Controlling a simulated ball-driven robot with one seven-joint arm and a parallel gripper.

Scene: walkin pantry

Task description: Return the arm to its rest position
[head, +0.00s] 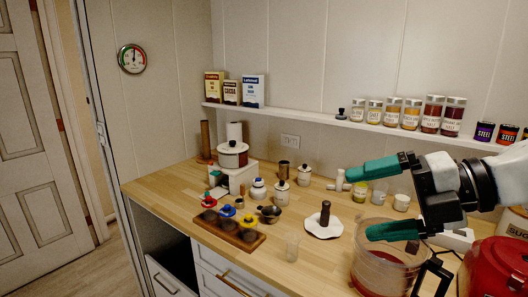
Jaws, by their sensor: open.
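My gripper (372,200) is at the right of the head view, above the wooden counter (185,178). Its two green fingers point left and are spread wide apart, with nothing held between them. My arm reaches in from the right edge. The lower finger is over a clear tub (372,262) in the picture, and the upper finger overlaps small jars near the wall. How high the gripper is above these things is hard to tell.
A red appliance (500,268) stands at the lower right beside the tub. A shelf (300,117) with jars runs behind.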

